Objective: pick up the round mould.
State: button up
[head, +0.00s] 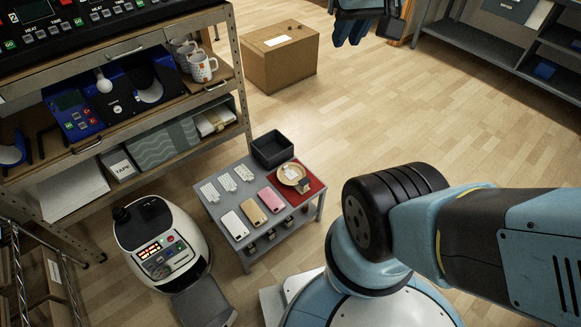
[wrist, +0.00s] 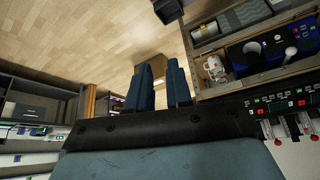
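A round tan piece (head: 292,173), which looks like the round mould, lies on a red mat (head: 313,184) at the right end of a low grey table. Something small and pale lies on it, and a small dark piece is at its front edge. It is too small to make out more. My gripper (head: 352,30) is high at the top edge of the head view, far from the table. In the wrist view my gripper's two blue fingers (wrist: 162,82) are apart, with a gap and nothing between them. The round piece does not show in the wrist view.
The low table (head: 212,207) also holds a black bin (head: 272,149), phone-sized cases (head: 254,208) and white pieces. A white machine (head: 160,245) stands left of it. A shelf with mugs (head: 203,67) is behind, with a cardboard box (head: 279,62) on open floor.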

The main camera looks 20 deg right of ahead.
jog(key=o, duration=0.7)
jog(key=w+f+m+g, duration=0.1)
jog(key=w+f+m, duration=0.1)
jog(key=w, duration=0.7)
jog(key=shift+x, duration=0.85)
jog(key=m+g, duration=0.5)
jog(key=m, duration=0.6)
send_over(304, 181)
jog(key=w, duration=0.1)
notch_tip(304, 181, down, 59)
notch_tip(304, 181, down, 9)
jog(key=shift+d+r, duration=0.15)
jog(key=shift+r, duration=0.1)
jog(key=f, duration=0.2)
jog(key=s+f, duration=0.1)
jog(key=f, duration=0.1)
jog(key=shift+f, duration=0.6)
